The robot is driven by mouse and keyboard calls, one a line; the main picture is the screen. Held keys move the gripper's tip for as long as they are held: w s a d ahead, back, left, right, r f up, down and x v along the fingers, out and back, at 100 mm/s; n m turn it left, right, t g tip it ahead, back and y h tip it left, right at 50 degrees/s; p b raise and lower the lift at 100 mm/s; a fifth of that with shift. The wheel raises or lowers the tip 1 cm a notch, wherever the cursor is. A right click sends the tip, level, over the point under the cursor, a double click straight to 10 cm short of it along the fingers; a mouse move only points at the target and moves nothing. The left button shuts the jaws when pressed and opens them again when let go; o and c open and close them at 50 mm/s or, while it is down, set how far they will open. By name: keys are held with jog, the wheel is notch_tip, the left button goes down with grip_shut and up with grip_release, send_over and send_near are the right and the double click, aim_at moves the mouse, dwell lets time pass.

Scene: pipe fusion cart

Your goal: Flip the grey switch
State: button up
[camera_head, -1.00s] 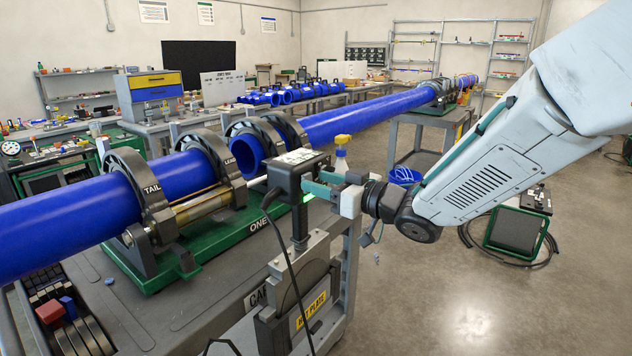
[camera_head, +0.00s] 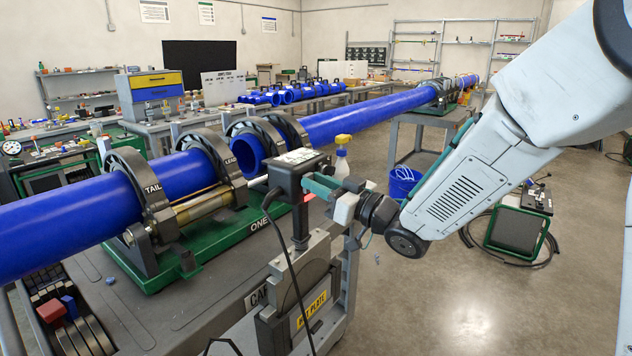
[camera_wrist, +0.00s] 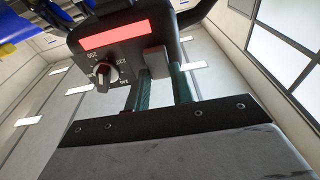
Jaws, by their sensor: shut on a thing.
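The grey switch (camera_wrist: 156,60) is a small block on the face of the black control box (camera_wrist: 130,45). That face also carries a lit red display (camera_wrist: 114,34) and a round knob (camera_wrist: 104,73). In the head view the black box (camera_head: 293,172) stands atop the hot plate unit, and the switch is hidden there. My gripper (camera_head: 318,186) reaches the box from the right. In the wrist view the green fingers of my gripper (camera_wrist: 163,76) meet the switch and are shut on it. The exact contact is partly hidden.
The hot plate holder (camera_head: 302,300) hangs at the cart's near end below the box, with a black cable (camera_head: 285,250) looping down. A yellow-capped bottle (camera_head: 342,158) stands behind my gripper. Blue pipe (camera_head: 70,215) lies clamped at left.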

jog(key=shift+d+f+t+y, duration=0.1)
jog(key=shift+f+t+y, duration=0.2)
jog(key=shift+t+y, duration=0.4)
jog(key=o, duration=1)
jog(key=v, duration=0.7)
jog(key=shift+s+d+f, duration=0.15)
jog(key=shift+s+d, duration=0.05)
jog(key=shift+d, duration=0.1)
